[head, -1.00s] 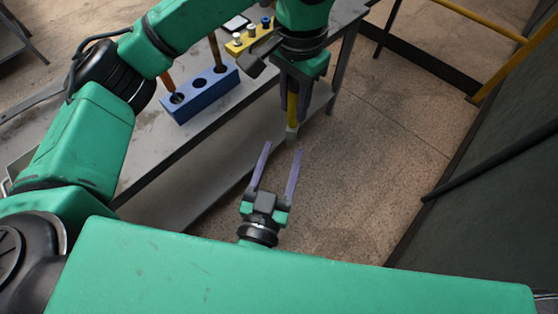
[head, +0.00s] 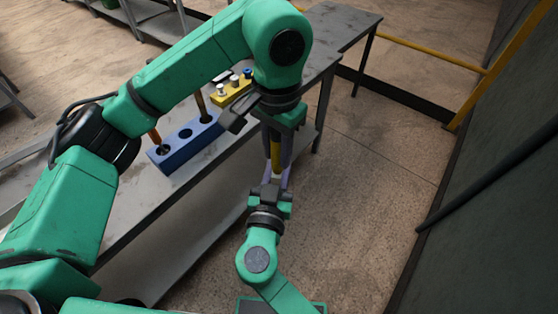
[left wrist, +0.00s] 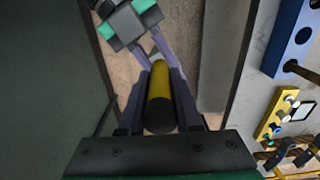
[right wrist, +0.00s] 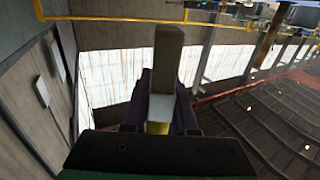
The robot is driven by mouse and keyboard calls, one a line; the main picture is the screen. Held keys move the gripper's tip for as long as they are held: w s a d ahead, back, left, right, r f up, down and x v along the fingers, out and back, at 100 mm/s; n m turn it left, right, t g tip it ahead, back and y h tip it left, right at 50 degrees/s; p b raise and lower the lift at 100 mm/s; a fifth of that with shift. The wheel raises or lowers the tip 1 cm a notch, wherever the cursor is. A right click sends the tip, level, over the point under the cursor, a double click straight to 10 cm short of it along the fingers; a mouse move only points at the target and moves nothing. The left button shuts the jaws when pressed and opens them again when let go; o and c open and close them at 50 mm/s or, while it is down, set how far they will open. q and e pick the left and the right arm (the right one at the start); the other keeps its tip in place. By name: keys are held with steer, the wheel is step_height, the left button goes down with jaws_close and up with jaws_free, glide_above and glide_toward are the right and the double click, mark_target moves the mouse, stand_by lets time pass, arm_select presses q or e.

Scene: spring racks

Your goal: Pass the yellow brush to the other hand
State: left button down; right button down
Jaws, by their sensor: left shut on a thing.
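The yellow brush (head: 275,152) hangs upright from my left gripper (head: 276,163), which is shut on its yellow handle. The left wrist view shows the black handle end of the brush (left wrist: 160,112) nearest the camera and the pale ferrule farther off. My right gripper (head: 275,180) is below the left one, facing it. Its fingers stand apart on either side of the brush's lower part. In the right wrist view the brush (right wrist: 168,60) shows its grey-brown bristles, pale ferrule and a bit of yellow between those fingers. Finger contact there is hard to make out.
A grey table (head: 160,215) stands at left. On it are a blue rack (head: 185,147) with holes and upright tools, and a yellow rack (head: 232,92) with small pieces. A yellow rail (head: 430,53) and dark wall are at right. Floor between is clear.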

arm_select(q)
steer(key=c, duration=0.5)
jaws_free()
steer(key=shift+d, duration=0.1)
